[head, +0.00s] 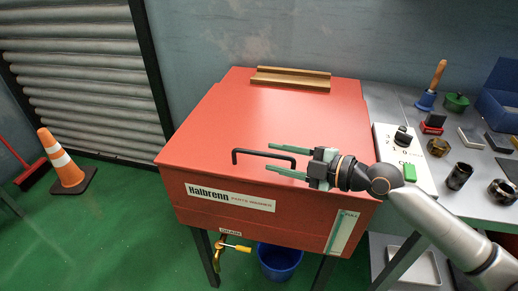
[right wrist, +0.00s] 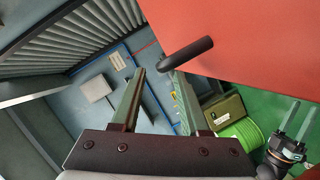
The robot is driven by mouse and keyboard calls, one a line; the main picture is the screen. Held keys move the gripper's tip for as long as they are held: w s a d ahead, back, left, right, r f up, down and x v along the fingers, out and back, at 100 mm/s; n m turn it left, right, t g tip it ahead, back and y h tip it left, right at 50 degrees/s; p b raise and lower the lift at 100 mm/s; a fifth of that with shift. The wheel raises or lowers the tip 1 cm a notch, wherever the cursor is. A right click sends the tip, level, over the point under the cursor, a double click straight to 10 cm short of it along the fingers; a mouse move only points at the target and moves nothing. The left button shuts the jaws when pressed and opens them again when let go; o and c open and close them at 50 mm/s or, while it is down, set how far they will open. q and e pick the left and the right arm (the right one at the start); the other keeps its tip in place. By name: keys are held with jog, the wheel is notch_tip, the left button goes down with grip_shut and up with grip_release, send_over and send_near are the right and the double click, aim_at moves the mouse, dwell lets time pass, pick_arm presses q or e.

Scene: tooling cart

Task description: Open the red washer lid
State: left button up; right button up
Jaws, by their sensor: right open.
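The red parts washer (head: 300,222) stands in the middle of the head view, and its red lid (head: 240,120) lies shut. A black bar handle (head: 262,153) sits near the lid's front edge. My right gripper (head: 287,161) is open, its green fingers pointing left on either side of the handle's right part, as seen from the head. In the right wrist view the handle (right wrist: 188,53) shows just beyond the fingertips; whether it touches them I cannot tell. My left gripper (right wrist: 296,122) shows at the lower right of that view, its fingers apart and empty.
A wooden ledge (head: 290,79) lies at the lid's back. A grey bench (head: 465,200) with several tools stands at the right. A blue bucket (head: 279,262) stands below the washer, and an orange cone (head: 62,160) stands at the left. The lid's top is otherwise clear.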

aim_at(264, 155)
jog(key=shift+p+x, duration=0.3)
jog(key=shift+x, duration=2.4)
grip_shut()
